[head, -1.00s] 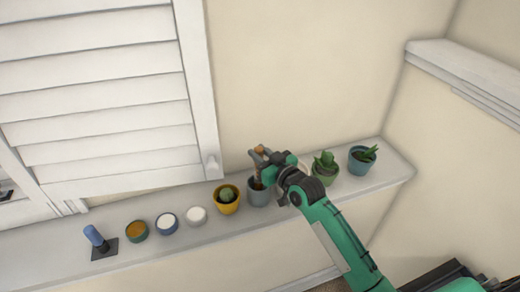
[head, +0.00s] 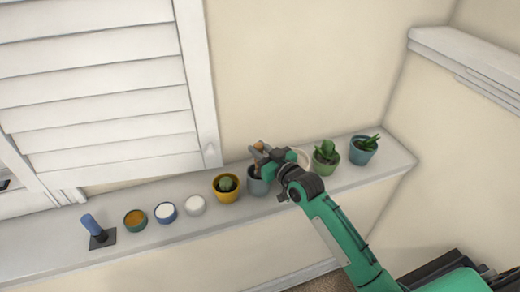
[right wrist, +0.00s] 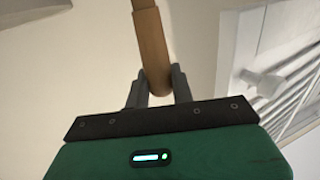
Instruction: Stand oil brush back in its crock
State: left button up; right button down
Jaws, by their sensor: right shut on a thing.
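The oil brush shows its orange-brown wooden handle (head: 259,147) in the head view, and the handle (right wrist: 151,45) runs up between the fingers in the right wrist view. My right gripper (head: 266,155) is shut on this handle; its fingers (right wrist: 158,88) sit on both sides near the handle's end. A grey pot (head: 257,187), which looks like the crock, stands on the shelf just below the gripper. The brush is roughly upright over its mouth; the gripper hides whether its lower end is inside. My left gripper is not in view.
A yellow cactus pot (head: 226,190) stands close left of the grey pot. A cream pot (head: 303,158), green pot (head: 325,172) and blue pot (head: 362,155) stand to the right. Small tins and a blue-handled tool (head: 92,226) are at left. A white shutter (head: 110,110) stands behind.

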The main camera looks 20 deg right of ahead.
jog(key=shift+f+b, duration=0.6)
jog(key=shift+f, duration=0.45)
jog(key=c, duration=1.1)
grip_release()
jog(key=shift+s, duration=0.1)
jog(key=shift+p+v, duration=1.35)
jog(key=shift+v, duration=2.6)
